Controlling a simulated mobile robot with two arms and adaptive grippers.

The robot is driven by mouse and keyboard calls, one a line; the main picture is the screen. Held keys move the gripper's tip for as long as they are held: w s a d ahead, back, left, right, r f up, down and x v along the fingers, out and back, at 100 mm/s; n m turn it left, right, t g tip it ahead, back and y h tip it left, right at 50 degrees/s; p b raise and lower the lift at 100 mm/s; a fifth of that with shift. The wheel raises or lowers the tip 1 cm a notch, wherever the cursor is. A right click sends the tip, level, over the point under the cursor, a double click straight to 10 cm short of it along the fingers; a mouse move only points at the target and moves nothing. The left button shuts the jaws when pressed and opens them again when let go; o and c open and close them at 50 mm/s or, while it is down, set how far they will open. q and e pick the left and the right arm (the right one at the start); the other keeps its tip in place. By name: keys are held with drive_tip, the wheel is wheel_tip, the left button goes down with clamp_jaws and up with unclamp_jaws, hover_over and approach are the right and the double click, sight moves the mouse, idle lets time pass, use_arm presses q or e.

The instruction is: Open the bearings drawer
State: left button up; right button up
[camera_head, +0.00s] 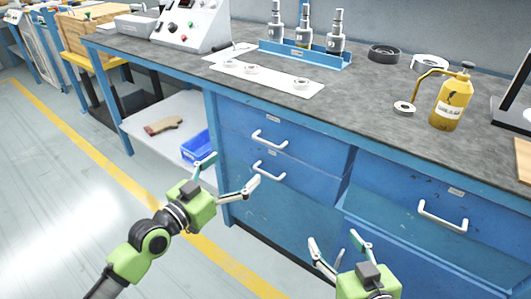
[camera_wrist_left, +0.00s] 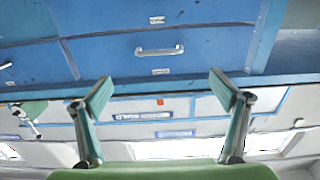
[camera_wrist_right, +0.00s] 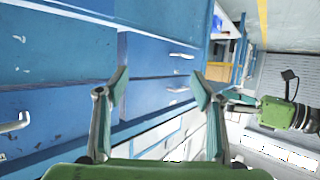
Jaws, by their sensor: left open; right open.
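The bench's blue drawers show in the head view: an upper left drawer (camera_head: 300,144) with a white handle (camera_head: 269,141), a lower left drawer (camera_head: 310,190) with its own white handle (camera_head: 268,171), and a right drawer (camera_head: 395,194) with a white handle (camera_head: 442,216). Their small labels are unreadable, so I cannot tell which is the bearings drawer. My left gripper (camera_head: 229,174) is open and empty, in front of the left drawers. The left wrist view shows a drawer handle (camera_wrist_left: 160,51) beyond its fingertips. My right gripper (camera_head: 334,241) is open and empty, low before the cabinet, left of the right handle.
The dark benchtop (camera_head: 375,98) carries a blue rack (camera_head: 300,56), a white sheet (camera_head: 235,77) with rings, a yellow oil can (camera_head: 452,102) and a control box (camera_head: 192,25). A blue bin (camera_head: 198,147) sits on the low shelf at left. Floor before the bench is clear.

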sight(264, 143)
use_arm(q)
drive_tip(key=b+x, duration=0.2)
drive_tip(key=x, duration=1.1)
drive_tip(key=shift+w+d+b, duration=0.1)
drive_tip(key=shift+b, duration=0.2)
drive_tip(key=shift+w+d, duration=0.15)
drive_tip(key=shift+w, duration=0.05)
use_arm(e)
wheel_tip(264, 143, up, 14)
drive_tip(key=w+a+t+y, duration=0.1)
drive_tip(key=a+t+y, duration=0.1)
drive_tip(key=t, duration=0.5)
drive_tip(key=shift+w+r+t, duration=0.15)
drive_tip(key=shift+r+t, duration=0.1)
drive_tip(key=shift+t, duration=0.05)
use_arm(q)
drive_tip(key=shift+r, duration=0.1)
use_arm(e)
drive_tip(key=shift+a, duration=0.1)
